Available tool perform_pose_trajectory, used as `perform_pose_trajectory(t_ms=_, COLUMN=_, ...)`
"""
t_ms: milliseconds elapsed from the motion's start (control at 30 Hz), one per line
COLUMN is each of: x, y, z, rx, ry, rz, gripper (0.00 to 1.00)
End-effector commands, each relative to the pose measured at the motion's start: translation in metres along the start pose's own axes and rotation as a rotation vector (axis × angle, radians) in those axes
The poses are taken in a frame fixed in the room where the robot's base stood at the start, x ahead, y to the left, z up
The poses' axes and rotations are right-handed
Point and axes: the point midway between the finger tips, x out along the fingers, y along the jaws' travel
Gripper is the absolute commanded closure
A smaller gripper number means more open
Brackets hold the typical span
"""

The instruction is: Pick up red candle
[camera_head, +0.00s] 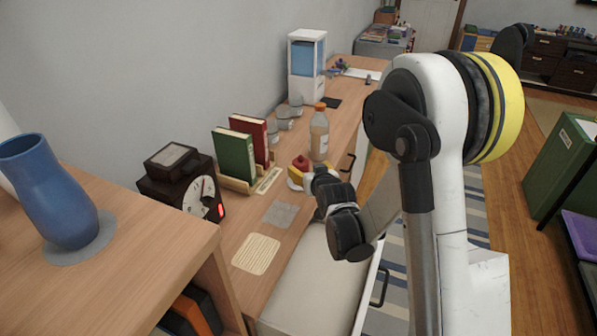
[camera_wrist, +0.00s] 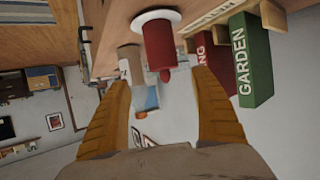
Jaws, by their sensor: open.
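The red candle (camera_head: 301,162) stands on a small white plate (camera_head: 292,185) on the wooden counter, partly hidden by my gripper in the head view. In the wrist view, which is upside down, the red candle (camera_wrist: 158,46) and white plate (camera_wrist: 146,15) show at the top centre. My gripper (camera_wrist: 160,78) has its two yellow fingers spread wide, with the candle just beyond and between their tips. No contact is visible. In the head view my gripper (camera_head: 305,173) is low beside the candle.
Green (camera_head: 235,155) and red (camera_head: 250,136) books stand in a wooden holder left of the candle. A bottle (camera_head: 319,135) stands close behind it. A dark clock-like box (camera_head: 183,185) and blue vase (camera_head: 50,190) are at left. A drawer (camera_head: 310,275) is open below the counter.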

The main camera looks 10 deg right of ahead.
Motion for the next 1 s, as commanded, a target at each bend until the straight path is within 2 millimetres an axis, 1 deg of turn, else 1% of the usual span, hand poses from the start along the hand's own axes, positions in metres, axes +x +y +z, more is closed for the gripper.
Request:
perform_pose_trajectory(t_ms=33, x=0.011, y=0.0, z=0.003, rx=0.0, ry=0.0, rz=0.0, gripper=0.26)
perform_pose_trajectory(t_ms=100, x=0.021, y=0.0, z=0.002, rx=0.0, ry=0.0, rz=0.0, gripper=0.26)
perform_pose_trajectory(t_ms=267, x=0.038, y=-0.003, z=0.002, rx=0.001, ry=0.0, rz=-0.001, gripper=0.26)
perform_pose_trajectory(t_ms=400, x=0.062, y=-0.007, z=0.002, rx=0.0, ry=-0.001, rz=-0.001, gripper=0.26)
perform_pose_trajectory(t_ms=500, x=0.073, y=-0.007, z=0.001, rx=0.0, ry=-0.001, rz=0.0, gripper=0.26)
perform_pose_trajectory(t_ms=600, x=0.078, y=-0.007, z=-0.001, rx=0.0, ry=-0.001, rz=0.0, gripper=0.26)
perform_pose_trajectory(t_ms=800, x=0.078, y=-0.007, z=-0.002, rx=0.0, ry=-0.001, rz=0.0, gripper=0.26)
perform_pose_trajectory(t_ms=867, x=0.078, y=-0.007, z=-0.002, rx=0.0, ry=-0.001, rz=0.0, gripper=0.43)
perform_pose_trajectory(t_ms=900, x=0.078, y=-0.007, z=-0.002, rx=0.0, ry=-0.001, rz=0.0, gripper=0.55)
perform_pose_trajectory(t_ms=967, x=0.077, y=-0.007, z=-0.002, rx=0.0, ry=-0.001, rz=0.0, gripper=0.74)
perform_pose_trajectory(t_ms=1000, x=0.077, y=-0.007, z=-0.002, rx=0.0, ry=-0.001, rz=0.0, gripper=0.86)
